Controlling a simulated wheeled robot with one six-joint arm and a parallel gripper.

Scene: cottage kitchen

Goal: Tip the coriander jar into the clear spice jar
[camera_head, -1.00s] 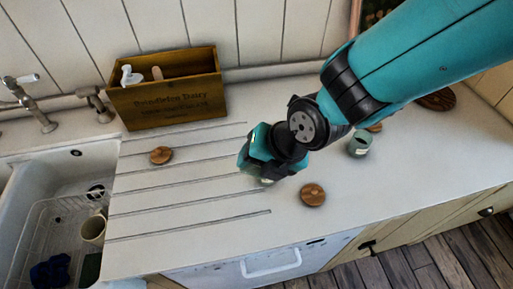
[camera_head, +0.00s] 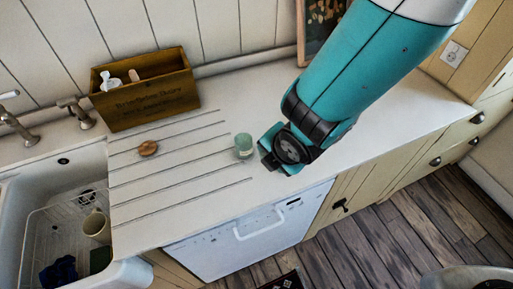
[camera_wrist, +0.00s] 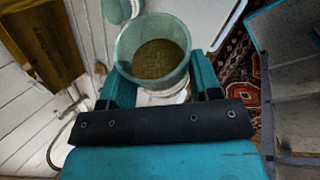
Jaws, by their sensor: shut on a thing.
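The coriander jar (camera_wrist: 124,50), a greenish see-through jar with brown powder in it, is between my gripper's fingers (camera_wrist: 164,88) in the wrist view, open at the top and roughly upright. In the head view my gripper (camera_head: 270,152) is low over the worktop and hides this jar. A second pale green see-through jar, which I take for the clear spice jar (camera_head: 244,145), stands on the worktop just left of my gripper. It shows partly at the wrist view's top edge (camera_wrist: 116,10); its contents are unclear.
A wooden box (camera_head: 146,103) stands against the back wall. A round wooden lid (camera_head: 148,148) lies on the drainer grooves. The sink (camera_head: 35,190) is at the left. The worktop's front edge, above a white dishwasher (camera_head: 225,250), is close to my gripper.

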